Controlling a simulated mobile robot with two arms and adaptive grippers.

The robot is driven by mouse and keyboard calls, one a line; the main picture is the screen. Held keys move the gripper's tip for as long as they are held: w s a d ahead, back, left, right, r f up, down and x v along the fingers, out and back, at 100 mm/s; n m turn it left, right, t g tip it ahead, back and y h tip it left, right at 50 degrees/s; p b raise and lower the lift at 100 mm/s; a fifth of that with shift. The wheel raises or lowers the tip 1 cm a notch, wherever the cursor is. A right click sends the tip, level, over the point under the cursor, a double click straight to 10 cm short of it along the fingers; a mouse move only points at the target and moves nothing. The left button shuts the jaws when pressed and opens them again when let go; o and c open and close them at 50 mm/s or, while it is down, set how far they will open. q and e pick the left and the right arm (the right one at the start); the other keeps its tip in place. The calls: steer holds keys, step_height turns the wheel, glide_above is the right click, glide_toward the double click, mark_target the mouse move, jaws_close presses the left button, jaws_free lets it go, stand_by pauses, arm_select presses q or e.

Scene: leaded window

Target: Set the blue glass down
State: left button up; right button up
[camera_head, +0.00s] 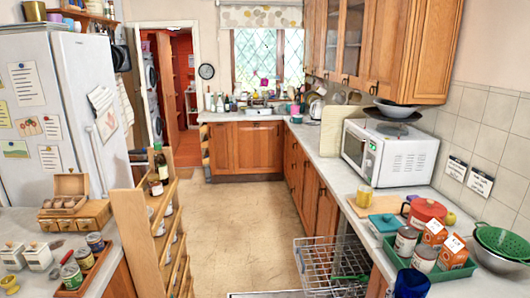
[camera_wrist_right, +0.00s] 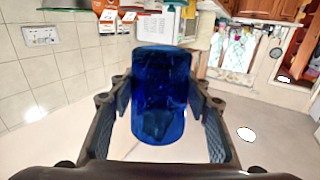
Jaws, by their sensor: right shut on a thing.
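The blue glass (camera_wrist_right: 161,92) is deep blue and see-through. In the right wrist view it stands between the two dark fingers of my right gripper (camera_wrist_right: 160,105), which is shut on it. In the head view the blue glass (camera_head: 411,284) shows at the bottom edge, low on the right, in front of the food tray; its lower part is cut off. I cannot tell whether its base touches the worktop (camera_head: 455,287). My left gripper is not in view.
A white microwave (camera_head: 390,153) stands behind. An open dishwasher rack (camera_head: 330,268) is to the left.

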steer(key=s+a+f+n+t+y+b, duration=0.1)
steer(key=s+a+f+n+y+b, duration=0.1)
steer(key=s+a, duration=0.6)
steer(key=s+a+f+n+y+b, duration=0.3)
steer(key=s+a+f+y+b, duration=0.1)
steer(key=s, duration=0.5)
steer(key=a+y+b, duration=0.1)
steer(key=a+b, duration=0.1)
steer(key=a, duration=0.1)
steer(key=shift+s+a+f+t+y+b, duration=0.35)
steer(key=shift+a+t+y, duration=0.05)
steer(key=shift+a, duration=0.1)
